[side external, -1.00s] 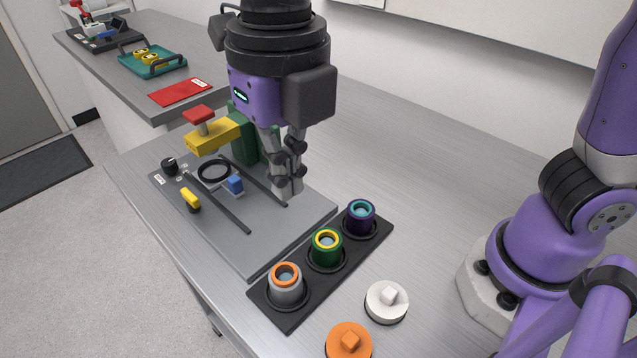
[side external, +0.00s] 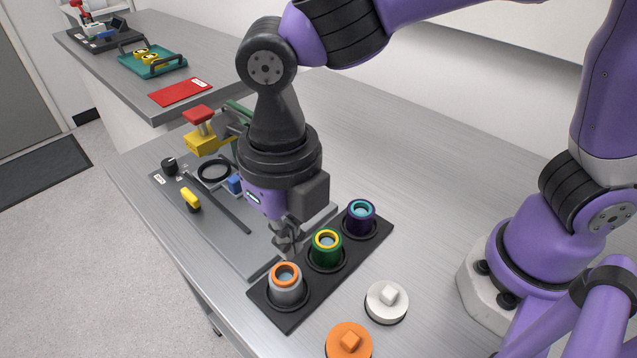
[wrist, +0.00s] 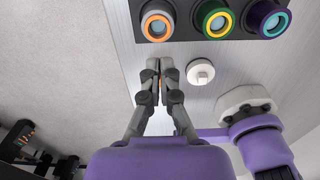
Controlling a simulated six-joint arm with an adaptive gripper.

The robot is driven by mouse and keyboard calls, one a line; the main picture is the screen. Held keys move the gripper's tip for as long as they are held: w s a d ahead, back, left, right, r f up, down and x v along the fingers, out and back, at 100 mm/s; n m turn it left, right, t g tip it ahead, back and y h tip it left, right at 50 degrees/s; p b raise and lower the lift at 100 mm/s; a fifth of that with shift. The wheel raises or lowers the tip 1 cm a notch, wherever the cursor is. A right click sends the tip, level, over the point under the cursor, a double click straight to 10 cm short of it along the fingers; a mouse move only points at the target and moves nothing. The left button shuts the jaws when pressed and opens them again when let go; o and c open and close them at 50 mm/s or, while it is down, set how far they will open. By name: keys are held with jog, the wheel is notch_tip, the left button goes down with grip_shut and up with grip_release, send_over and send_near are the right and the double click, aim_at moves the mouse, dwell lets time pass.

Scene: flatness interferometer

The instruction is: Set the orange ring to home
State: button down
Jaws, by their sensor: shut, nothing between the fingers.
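A grey cylinder with an orange ring (side external: 286,274) on its top stands upright in the front-left recess of the black holder (side external: 292,319). It also shows at the top of the wrist view (wrist: 157,24). My gripper (side external: 284,246) points down, just behind this cylinder and left of the green one, above the edge of the grey plate. In the wrist view my gripper's fingertips (wrist: 160,65) are together with nothing held. They appear just below the orange-ringed cylinder there. An orange round cap with a square knob (side external: 349,341) lies on the bench in front.
A green cylinder with a yellow ring (side external: 326,248) and a purple one with a teal ring (side external: 360,216) fill the holder's other recesses. A white knobbed cap (side external: 387,301) lies nearby. The grey plate (side external: 207,231) carries a yellow lever, a black ring and a red-topped clamp.

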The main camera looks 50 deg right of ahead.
aim_at(295, 278)
jog(key=shift+f, duration=2.75)
jog(key=shift+s+d+f, duration=0.1)
jog(key=shift+f, duration=1.05)
notch_tip(295, 278, up, 15)
jog(key=shift+w+a, duration=0.2)
jog(key=shift+a, duration=0.05)
